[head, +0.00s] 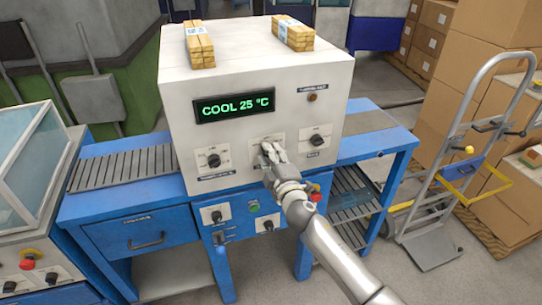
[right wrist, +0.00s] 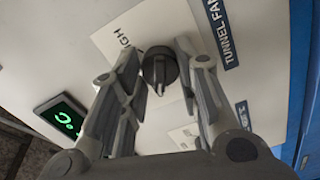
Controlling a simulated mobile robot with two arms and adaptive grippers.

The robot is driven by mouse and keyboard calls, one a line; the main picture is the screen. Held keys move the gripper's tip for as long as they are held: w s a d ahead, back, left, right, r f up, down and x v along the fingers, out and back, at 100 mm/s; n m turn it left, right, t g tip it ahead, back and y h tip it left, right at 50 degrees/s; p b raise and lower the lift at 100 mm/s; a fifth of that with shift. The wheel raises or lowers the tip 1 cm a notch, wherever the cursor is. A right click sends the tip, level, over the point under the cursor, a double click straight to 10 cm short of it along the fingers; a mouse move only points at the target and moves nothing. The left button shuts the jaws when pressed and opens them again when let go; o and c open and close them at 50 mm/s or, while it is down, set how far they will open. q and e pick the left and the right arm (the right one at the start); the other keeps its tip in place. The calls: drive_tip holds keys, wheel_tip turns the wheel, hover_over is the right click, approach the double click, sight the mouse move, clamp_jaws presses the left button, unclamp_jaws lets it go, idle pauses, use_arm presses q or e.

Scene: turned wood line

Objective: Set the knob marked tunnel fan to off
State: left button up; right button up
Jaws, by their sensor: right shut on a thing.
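The tunnel fan knob (right wrist: 158,70) is dark and round on a white plate, with a blue "TUNNEL FAN" label (right wrist: 215,35) beside it in the right wrist view. My right gripper (right wrist: 160,62) has a finger on each side of it and is shut on it. The knob's pale pointer mark points toward the bottom of that view. Part of a word ending in "GH" shows on the plate; no "off" mark is readable. In the head view my right gripper (head: 270,152) covers the knob at the front of the white machine (head: 330,80). My left gripper is not in view.
Similar knobs sit left (head: 214,160) and right (head: 317,141) of the gripper. Lower on the blue frame are more knobs (head: 216,215) and a red button (head: 315,193). A hand truck (head: 470,150) stands at the right.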

drive_tip(key=o, duration=1)
drive_tip(key=shift+o, duration=0.2)
drive_tip(key=v, duration=1.2)
